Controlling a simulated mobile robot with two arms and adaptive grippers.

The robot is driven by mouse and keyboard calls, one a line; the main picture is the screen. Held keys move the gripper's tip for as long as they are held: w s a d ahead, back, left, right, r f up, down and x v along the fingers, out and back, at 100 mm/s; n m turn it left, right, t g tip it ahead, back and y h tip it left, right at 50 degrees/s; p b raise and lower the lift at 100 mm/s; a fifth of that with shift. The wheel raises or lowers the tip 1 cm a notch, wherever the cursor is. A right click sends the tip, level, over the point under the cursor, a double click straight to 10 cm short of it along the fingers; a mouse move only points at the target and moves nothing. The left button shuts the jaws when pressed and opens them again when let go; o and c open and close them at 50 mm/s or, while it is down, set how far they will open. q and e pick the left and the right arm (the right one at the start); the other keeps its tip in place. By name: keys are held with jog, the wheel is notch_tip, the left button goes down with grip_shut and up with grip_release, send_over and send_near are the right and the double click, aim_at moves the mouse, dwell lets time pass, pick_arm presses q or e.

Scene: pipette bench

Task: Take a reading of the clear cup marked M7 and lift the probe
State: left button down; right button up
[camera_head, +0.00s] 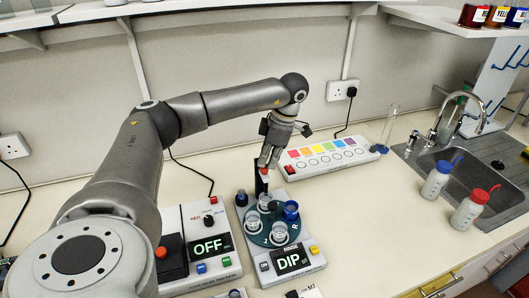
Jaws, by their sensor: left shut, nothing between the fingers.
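A carousel device (303,262) with a lit panel reading DIP stands on the bench. Several clear cups sit on its round dark turntable, among them a front cup (279,233) and a left cup (253,221); I cannot read marks on them. A dark upright post (258,181) rises at the back of the device, with a small red part (264,171) at its top. My left gripper (268,160) is shut and empty, pointing down right at this red part; contact cannot be told. The probe is not clearly made out. My right gripper is out of view.
A second device (207,268) reading OFF stands to the left, beside my left arm. A white strip with coloured squares (328,160) lies behind. Two bottles (468,209) stand by the sink (480,165). A label reading M7 (308,286) shows at the bottom edge.

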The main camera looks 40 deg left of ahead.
pick_arm(q)
notch_tip(320, 180, down, 4)
jog(key=shift+f+b, duration=0.25)
jog(key=shift+b, duration=0.9)
jog(key=shift+w, duration=0.1)
jog(key=w+d+p+v, duration=0.1)
jog(key=d+v, duration=0.1)
jog(key=v, duration=1.1)
jog(key=shift+w, duration=0.45)
jog(key=shift+d, duration=0.1)
